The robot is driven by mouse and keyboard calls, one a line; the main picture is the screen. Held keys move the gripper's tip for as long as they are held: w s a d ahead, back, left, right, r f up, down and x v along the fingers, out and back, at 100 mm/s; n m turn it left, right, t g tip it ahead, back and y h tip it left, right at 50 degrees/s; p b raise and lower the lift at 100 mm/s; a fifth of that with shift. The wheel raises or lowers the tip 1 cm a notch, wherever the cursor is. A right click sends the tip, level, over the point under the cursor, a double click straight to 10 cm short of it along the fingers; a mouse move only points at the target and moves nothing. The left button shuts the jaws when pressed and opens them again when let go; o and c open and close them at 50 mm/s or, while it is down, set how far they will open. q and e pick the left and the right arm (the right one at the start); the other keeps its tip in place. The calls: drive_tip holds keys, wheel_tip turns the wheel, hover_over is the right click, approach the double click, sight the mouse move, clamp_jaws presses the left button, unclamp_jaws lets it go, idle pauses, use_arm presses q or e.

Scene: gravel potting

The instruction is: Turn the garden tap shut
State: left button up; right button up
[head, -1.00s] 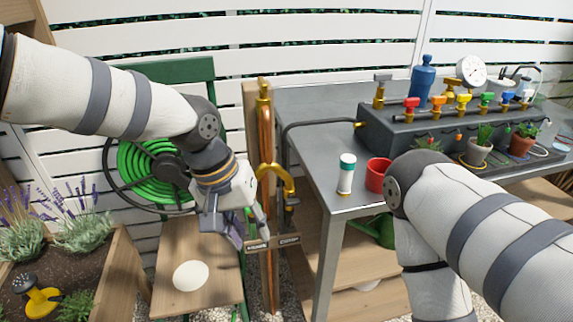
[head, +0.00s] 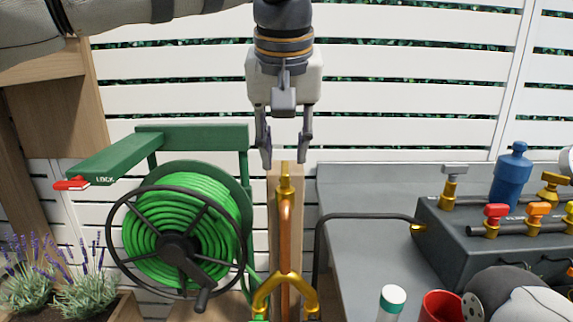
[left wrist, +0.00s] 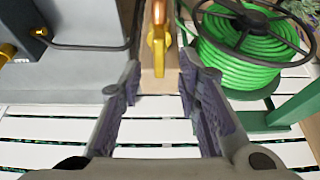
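The brass garden tap (head: 285,186) sits at the top of a copper pipe (head: 284,235) on a wooden post. A yellow-brass forked fitting (head: 285,290) shows lower on the pipe. My left gripper (head: 285,165) points down just above the tap, fingers apart, with nothing between them. In the left wrist view the open fingers (left wrist: 158,85) face the tap's brass top (left wrist: 158,20), which shows between and beyond their tips. I cannot tell how far the tips are from the tap. My right gripper is not in view.
A green hose reel (head: 180,240) with a red-tipped lock lever (head: 72,184) stands left of the post. A grey bench (head: 370,260) is on the right, with a valve box (head: 490,240), a white bottle (head: 391,300) and a red cup (head: 440,306). A slatted white fence stands behind.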

use_arm(q)
drive_tip(key=shift+x, duration=1.5)
drive_tip(key=shift+c, duration=0.6)
